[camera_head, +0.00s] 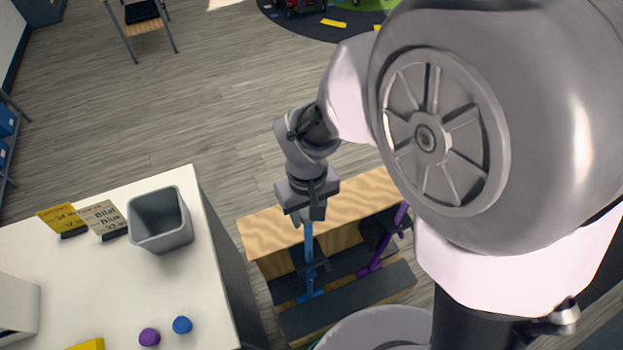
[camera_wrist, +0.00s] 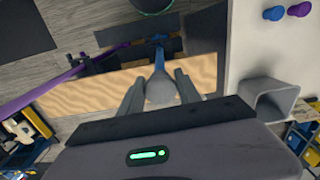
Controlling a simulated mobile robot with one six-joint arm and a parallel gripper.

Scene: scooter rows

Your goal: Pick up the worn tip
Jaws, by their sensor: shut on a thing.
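The worn tip (camera_wrist: 161,93) is a grey, rounded piece in the wrist view, at the near end of a blue post (camera_wrist: 159,58). My gripper (camera_wrist: 160,88) has one finger on each side of the tip and is shut on it. In the head view my gripper (camera_head: 306,212) is directly above the top of the blue post (camera_head: 308,245), and its jaws hide the tip there. The tip lines up with the post; I cannot tell whether the two are still joined.
The post stands at a wooden rack (camera_head: 270,232) with dark boards, beside a purple scooter (camera_head: 396,232). The white table (camera_head: 110,275) at left holds a grey bin (camera_head: 162,240), two cards, a purple cap (camera_head: 149,337) and a blue cap (camera_head: 182,325). Open floor lies behind.

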